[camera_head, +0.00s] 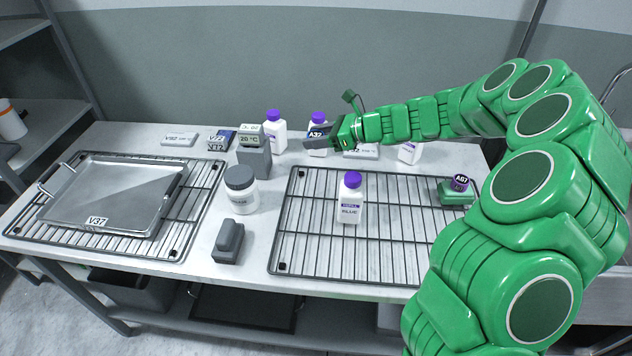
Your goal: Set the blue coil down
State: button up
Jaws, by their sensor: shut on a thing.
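A dark purple round piece tagged A07 (461,183) sits on a green block (455,196) at the right of the right wire rack (300,228).
A bottle labelled BLUE (350,203) stands on the right rack; much of that rack is bare. A metal tray tagged V37 (115,190) lies on the left rack (190,215). Between the racks stand a grey-lidded jar (241,190) and a dark grey block (228,243). Another purple-capped bottle (274,130) stands behind.

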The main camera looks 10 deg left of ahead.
aim_at(317, 182)
notch_tip(317, 182, down, 14)
jog(key=shift+r, duration=0.15)
dwell(0.7)
jog(key=o, duration=1)
jog(key=shift+o, duration=0.2)
jog(key=v, duration=1.2)
jog(key=shift+r, duration=0.1)
jog(key=shift+d, duration=0.15)
